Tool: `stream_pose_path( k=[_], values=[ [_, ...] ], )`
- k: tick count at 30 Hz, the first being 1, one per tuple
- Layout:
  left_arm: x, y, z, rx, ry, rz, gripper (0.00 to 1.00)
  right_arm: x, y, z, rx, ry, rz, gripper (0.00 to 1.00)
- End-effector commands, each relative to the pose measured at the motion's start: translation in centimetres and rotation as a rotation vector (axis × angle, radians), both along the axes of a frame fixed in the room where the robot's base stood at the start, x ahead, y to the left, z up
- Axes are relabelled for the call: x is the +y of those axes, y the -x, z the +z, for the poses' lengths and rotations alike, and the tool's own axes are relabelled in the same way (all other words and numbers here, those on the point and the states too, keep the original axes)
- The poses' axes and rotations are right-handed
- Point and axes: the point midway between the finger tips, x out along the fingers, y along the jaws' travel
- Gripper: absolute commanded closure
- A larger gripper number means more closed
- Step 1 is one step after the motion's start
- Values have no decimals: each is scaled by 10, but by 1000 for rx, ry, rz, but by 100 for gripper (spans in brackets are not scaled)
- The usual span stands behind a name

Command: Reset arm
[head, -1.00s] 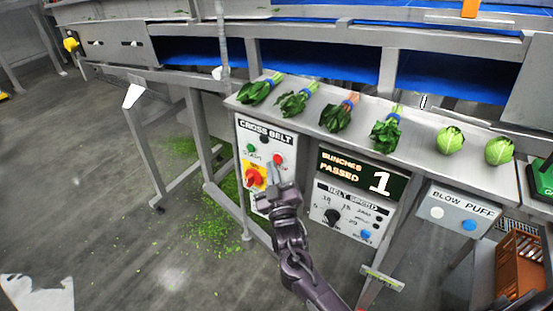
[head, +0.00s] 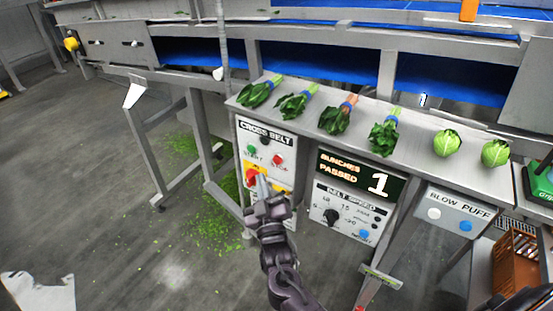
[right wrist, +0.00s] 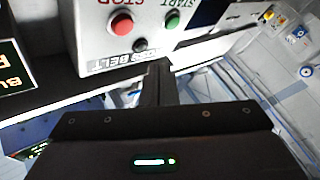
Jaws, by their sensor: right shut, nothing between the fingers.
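My right gripper (head: 262,184) is shut and empty. In the head view it is in front of the lower part of the CROSS BELT panel (head: 284,137), overlapping the red knob on a yellow plate (head: 251,176). I cannot tell whether it touches the panel. The green start button (head: 251,150) and red stop button (head: 277,159) show above the fingers. In the right wrist view the closed fingers (right wrist: 158,75) point toward the panel, with the red button (right wrist: 121,23) and green button (right wrist: 172,19) beyond them. My left gripper is not in view.
A steel shelf (head: 415,148) holds several leafy bunches and two round green heads (head: 495,153). The counter display (head: 362,176) reads 1. An orange crate (head: 516,262) stands lower right.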

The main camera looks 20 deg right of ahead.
Motion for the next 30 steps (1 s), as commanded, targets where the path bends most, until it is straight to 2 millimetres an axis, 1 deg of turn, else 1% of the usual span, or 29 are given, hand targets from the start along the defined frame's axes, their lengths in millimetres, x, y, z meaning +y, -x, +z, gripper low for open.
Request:
stream_pose_path(
  k=[20, 22, 23, 26, 29, 30],
  values=[
    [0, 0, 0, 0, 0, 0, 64, 1, 1, 0, -1, 0, 0, 100],
    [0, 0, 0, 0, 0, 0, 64, 1, 1, -4, 8, -1, 2, 100],
    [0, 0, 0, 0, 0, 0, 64, 2, 1, -8, 18, -2, 6, 100],
    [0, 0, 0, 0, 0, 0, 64, 3, 4, -41, 94, -11, 29, 100],
    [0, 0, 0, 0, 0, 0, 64, 4, 14, -102, 238, -31, 63, 100],
    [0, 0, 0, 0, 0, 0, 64, 4, 21, -131, 306, -44, 78, 100]
  ],
)
